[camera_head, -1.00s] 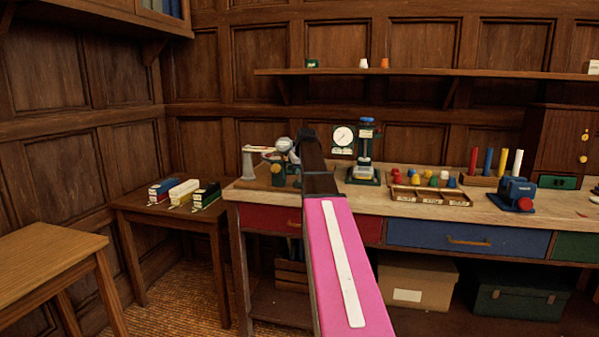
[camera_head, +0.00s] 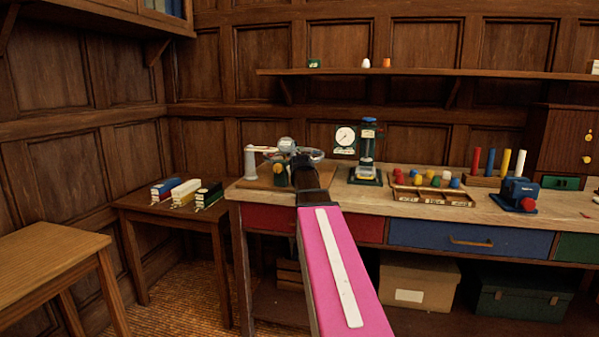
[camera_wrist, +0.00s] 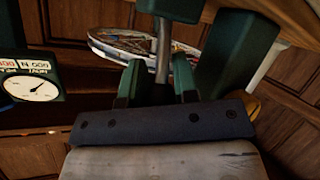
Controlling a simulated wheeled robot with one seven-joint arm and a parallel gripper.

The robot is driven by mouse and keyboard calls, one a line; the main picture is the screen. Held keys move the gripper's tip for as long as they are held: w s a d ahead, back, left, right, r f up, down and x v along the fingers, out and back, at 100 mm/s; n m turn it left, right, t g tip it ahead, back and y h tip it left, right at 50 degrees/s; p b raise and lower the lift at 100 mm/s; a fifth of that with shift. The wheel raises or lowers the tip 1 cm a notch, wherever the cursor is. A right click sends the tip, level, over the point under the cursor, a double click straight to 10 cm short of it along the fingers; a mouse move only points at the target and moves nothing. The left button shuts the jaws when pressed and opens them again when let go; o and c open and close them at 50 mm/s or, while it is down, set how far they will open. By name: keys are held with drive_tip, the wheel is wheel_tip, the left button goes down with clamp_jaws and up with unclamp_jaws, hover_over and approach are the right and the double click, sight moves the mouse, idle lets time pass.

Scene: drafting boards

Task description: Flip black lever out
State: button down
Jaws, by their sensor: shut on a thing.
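The device with the lever stands at the left end of the workbench, with a white post (camera_head: 250,162) and a green body (camera_head: 279,174). My gripper is hidden behind my own wrist in the head view. In the wrist view its two dark green fingers (camera_wrist: 159,82) point away, close together. A slim grey rod (camera_wrist: 163,48) runs down between them, under a green block (camera_wrist: 170,8). The fingers are shut on this rod, which seems to be the lever; no clearly black lever shows. A shiny round rim (camera_wrist: 110,43) lies behind the fingers.
A dial gauge (camera_head: 345,137) and a green-based stand (camera_head: 366,180) are right of the device; the gauge also shows in the wrist view (camera_wrist: 30,88). Farther right are a peg tray (camera_head: 432,197) and a blue machine (camera_head: 517,192). A side table (camera_head: 175,214) stands left.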

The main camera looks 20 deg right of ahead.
drive_tip(key=shift+s, duration=0.1)
idle(0.5)
drive_tip(key=c, duration=0.9)
unclamp_jaws()
drive_tip(key=v, duration=1)
drive_tip(key=shift+s+a, duration=0.25)
drive_tip(key=shift+s, duration=0.15)
